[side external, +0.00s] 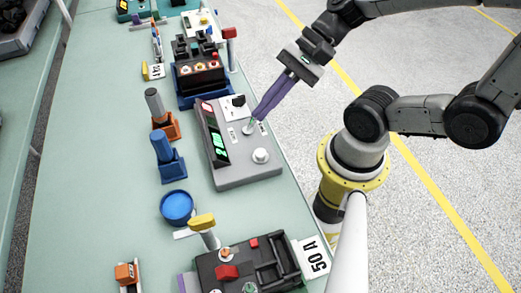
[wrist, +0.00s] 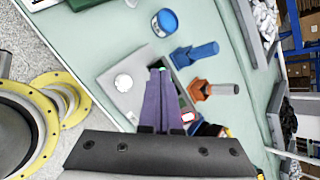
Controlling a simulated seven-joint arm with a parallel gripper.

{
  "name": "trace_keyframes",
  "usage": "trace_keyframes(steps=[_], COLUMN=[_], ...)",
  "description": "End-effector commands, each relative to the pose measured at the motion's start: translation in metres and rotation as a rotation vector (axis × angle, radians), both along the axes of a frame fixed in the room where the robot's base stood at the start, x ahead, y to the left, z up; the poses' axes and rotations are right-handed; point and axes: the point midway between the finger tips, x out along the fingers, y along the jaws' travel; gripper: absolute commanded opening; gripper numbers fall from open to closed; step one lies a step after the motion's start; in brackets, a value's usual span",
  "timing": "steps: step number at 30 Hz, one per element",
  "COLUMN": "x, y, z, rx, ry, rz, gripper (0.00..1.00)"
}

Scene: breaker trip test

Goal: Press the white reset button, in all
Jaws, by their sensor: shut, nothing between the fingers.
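The white round button (side external: 261,156) sits on top of a grey box (side external: 240,178), near its front right corner. It also shows in the wrist view (wrist: 123,82), left of the fingertips and uncovered. The box has a sloped dark panel with a red display and green lit digits (side external: 216,141). My gripper (side external: 252,122) has purple fingers shut with nothing between them, pointing down at the middle of the box's top, beside a small light-coloured lever. In the wrist view the fingertips (wrist: 157,71) hide part of the box. I cannot tell whether they touch it.
A blue breaker block (side external: 203,82) stands behind the box. Orange (side external: 163,124) and blue (side external: 167,163) holders with handles and a blue round tub (side external: 178,207) stand to its left. A dark device (side external: 240,268) with a "50 A" label is in front. Bare table lies at left.

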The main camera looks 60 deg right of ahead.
Motion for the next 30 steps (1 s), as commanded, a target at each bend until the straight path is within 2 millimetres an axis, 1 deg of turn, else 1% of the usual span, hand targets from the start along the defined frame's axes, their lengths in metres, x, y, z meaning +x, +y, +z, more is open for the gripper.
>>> trace_keyframes(steps=[4,7,18,21,24,30], x=[0.000,0.000,-0.001,0.000,0.000,0.000], y=[0.000,0.000,0.000,0.000,0.000,0.000], z=[-0.005,-0.014,-0.062,-0.073,-0.081,-0.088], rx=[0.001,0.001,0.000,0.001,0.000,-0.001], ry=[0.001,0.002,0.003,0.002,0.002,0.000], rz=[0.000,0.000,0.000,0.001,0.002,0.001], gripper=[0.00,0.00,0.00,0.00,0.00,0.00])
